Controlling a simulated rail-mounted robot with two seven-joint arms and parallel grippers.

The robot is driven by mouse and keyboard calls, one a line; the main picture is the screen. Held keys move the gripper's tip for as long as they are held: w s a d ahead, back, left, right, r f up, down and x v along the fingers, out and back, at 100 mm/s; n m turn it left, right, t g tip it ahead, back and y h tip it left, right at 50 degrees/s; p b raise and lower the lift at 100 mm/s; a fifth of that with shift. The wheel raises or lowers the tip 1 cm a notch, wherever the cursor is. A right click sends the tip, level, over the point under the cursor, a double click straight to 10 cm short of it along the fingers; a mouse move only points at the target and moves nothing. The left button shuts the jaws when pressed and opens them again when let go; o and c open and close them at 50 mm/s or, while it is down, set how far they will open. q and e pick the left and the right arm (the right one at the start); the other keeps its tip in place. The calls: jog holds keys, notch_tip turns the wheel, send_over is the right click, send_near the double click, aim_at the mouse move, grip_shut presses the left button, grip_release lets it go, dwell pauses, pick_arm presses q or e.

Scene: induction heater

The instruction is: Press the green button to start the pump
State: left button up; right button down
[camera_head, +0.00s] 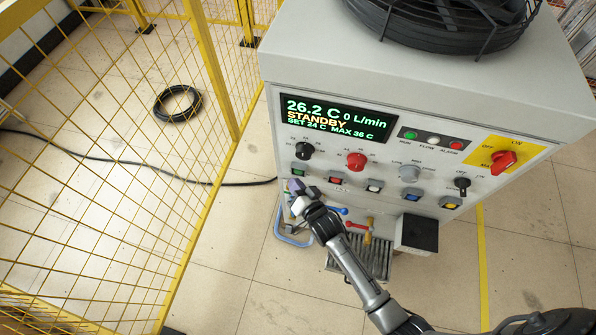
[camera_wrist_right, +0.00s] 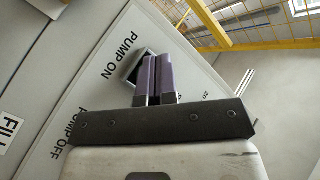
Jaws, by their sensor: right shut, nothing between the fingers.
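The green button (camera_head: 299,172) is at the left end of the button row on the grey front panel. In the right wrist view the corner of a square button housing (camera_wrist_right: 146,62) shows by the "PUMP ON" label, partly hidden behind the fingers. My right gripper (camera_head: 295,187) is shut and empty, its purple fingertips just below the green button. In the right wrist view the shut fingers (camera_wrist_right: 158,72) overlap the housing; I cannot tell whether they touch it. The display (camera_head: 335,118) reads STANDBY and 0 L/min. My left gripper is not in view.
A red button (camera_head: 337,180) and a white button (camera_head: 374,186) are right of the green one. A black knob (camera_head: 303,151) is above it. Below are a blue-handled valve (camera_head: 334,210) and a drain grate (camera_head: 372,265). A yellow mesh fence (camera_head: 110,150) stands at left.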

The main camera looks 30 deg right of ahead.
jog(key=shift+w+d, duration=0.15)
jog(key=shift+w+d, duration=0.15)
jog(key=shift+w, duration=0.05)
dwell(0.3)
jog(key=shift+w+d, duration=0.1)
jog(key=shift+w, duration=0.05)
dwell(0.6)
jog(key=shift+w+d+p, duration=0.2)
jog(key=shift+d+p, duration=0.05)
jog(key=shift+p, duration=0.05)
dwell(0.4)
jog(key=shift+s+a, duration=0.15)
jog(key=shift+s+a+p, duration=0.45)
jog(key=shift+s+p, duration=0.05)
jog(key=shift+p, duration=0.05)
jog(key=shift+r, duration=0.1)
dwell(0.4)
